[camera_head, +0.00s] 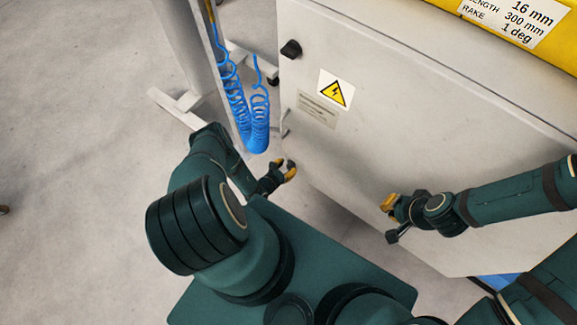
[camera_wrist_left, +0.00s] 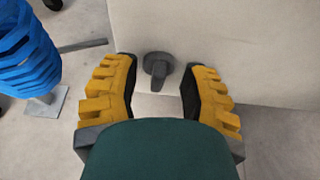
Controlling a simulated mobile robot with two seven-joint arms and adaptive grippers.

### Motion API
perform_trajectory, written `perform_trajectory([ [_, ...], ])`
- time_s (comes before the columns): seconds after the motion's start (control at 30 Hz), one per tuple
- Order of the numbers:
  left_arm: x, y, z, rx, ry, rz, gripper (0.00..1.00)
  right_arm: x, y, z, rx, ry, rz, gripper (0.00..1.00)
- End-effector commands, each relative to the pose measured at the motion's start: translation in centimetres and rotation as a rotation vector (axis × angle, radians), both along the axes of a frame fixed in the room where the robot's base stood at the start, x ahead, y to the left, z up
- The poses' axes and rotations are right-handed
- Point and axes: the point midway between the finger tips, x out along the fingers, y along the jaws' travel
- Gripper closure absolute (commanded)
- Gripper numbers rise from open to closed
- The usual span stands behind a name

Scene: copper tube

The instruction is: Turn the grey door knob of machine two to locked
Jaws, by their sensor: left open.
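In the left wrist view, the grey door knob (camera_wrist_left: 157,68) sits on a pale panel, with a round base and a short tab pointing down in the picture. My left gripper (camera_wrist_left: 160,84) is open, its yellow fingers on either side of the knob, with gaps visible. In the head view, my left gripper (camera_head: 287,173) is low at the left edge of the pale machine door (camera_head: 370,130); the knob there is mostly hidden by the fingers. My right gripper (camera_head: 388,203) is in front of the door's lower part, apart from the knob; its jaw opening is unclear.
A black knob (camera_head: 291,49) is higher on the door, above a yellow warning sign (camera_head: 336,91). Blue coiled hoses (camera_head: 247,115) hang close to my left arm. Open floor (camera_head: 80,200) lies left.

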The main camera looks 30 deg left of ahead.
Motion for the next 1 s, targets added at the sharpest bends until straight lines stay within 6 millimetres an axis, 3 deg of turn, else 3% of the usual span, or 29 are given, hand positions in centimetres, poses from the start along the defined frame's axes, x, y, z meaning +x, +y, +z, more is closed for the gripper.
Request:
perform_trajectory([
  [0.2,1.5,-0.1,-0.7,0.0,0.0,0.001,0.56,0.1,0.0,-0.6,0.0,-0.003,-0.001,1.0],
  [0.5,1.6,-0.1,-0.7,-0.001,0.0,0.001,0.56,0.1,0.0,-0.6,0.0,-0.003,-0.001,1.0],
  [0.53,1.6,-0.1,-0.7,-0.001,0.0,0.0,0.61,0.1,0.0,-0.6,0.0,-0.003,-0.001,1.0],
  [0.63,1.6,-0.1,-0.7,-0.001,0.0,0.0,0.96,0.1,0.0,-0.6,0.0,-0.003,-0.001,1.0],
  [0.67,1.6,-0.1,-0.7,-0.001,0.0,0.0,1.0,0.1,0.0,-0.6,0.0,-0.003,-0.001,1.0],
  [1.0,1.6,-0.1,-0.7,-0.006,0.0,0.0,1.0,0.1,0.0,-0.6,0.0,-0.003,-0.001,1.0],
])
